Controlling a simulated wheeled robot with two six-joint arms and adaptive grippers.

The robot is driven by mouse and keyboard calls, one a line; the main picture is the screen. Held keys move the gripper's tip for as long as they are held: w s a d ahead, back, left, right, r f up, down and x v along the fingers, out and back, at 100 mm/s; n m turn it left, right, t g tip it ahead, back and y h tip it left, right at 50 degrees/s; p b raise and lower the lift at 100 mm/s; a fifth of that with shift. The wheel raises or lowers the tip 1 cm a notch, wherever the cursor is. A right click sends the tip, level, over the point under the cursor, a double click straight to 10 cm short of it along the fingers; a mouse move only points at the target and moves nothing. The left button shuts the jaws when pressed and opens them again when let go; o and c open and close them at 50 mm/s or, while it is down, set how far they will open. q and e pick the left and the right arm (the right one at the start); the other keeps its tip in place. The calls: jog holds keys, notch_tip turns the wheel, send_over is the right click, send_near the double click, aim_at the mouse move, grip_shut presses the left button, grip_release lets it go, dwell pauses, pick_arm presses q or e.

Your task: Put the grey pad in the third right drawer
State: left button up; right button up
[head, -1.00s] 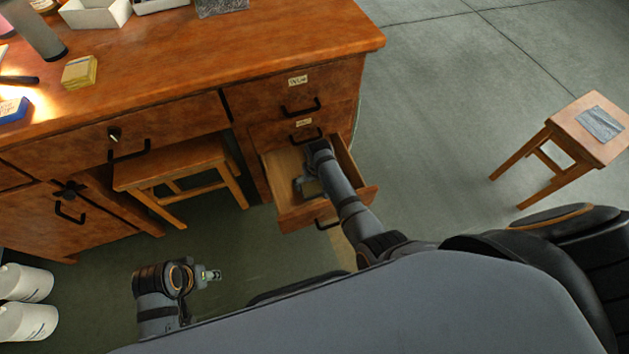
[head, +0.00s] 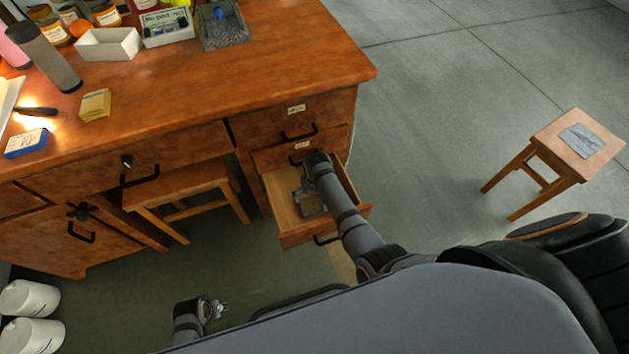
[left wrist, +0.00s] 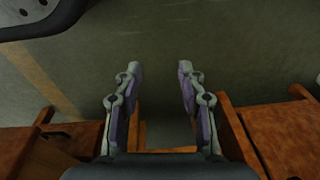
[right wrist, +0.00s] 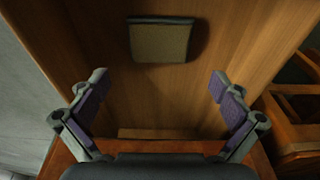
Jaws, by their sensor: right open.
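The third right drawer (head: 288,237) of the desk is pulled open. My right gripper (head: 311,204) reaches down into it. In the right wrist view my right gripper (right wrist: 158,90) is open, with nothing between its fingers. A flat grey-tan pad with a dark edge, which looks like the grey pad (right wrist: 160,42), lies on the drawer floor beyond the fingertips, apart from them. In the head view my arm and gripper largely hide it. My left gripper (head: 221,308) is low in front of the desk, and in the left wrist view it is open and empty (left wrist: 159,75).
A wooden stool (head: 190,190) stands under the desk; another stool (head: 545,140) at right carries a grey sheet (head: 581,140). The desktop holds a yellow pad (head: 95,105), a blue-and-white block (head: 26,143) and trays. White tubs stand at lower left.

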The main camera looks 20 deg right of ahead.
pick_arm(q)
jog(key=s+a+f+p, duration=0.1)
jog(key=s+f+p, duration=0.1)
jog(key=s+p, duration=0.2)
jog(key=s+a+f+p, duration=0.1)
jog(key=s+f+p, duration=0.2)
jog(key=s, duration=0.8)
jog(key=shift+s+p, duration=0.3)
jog(key=shift+p, duration=0.4)
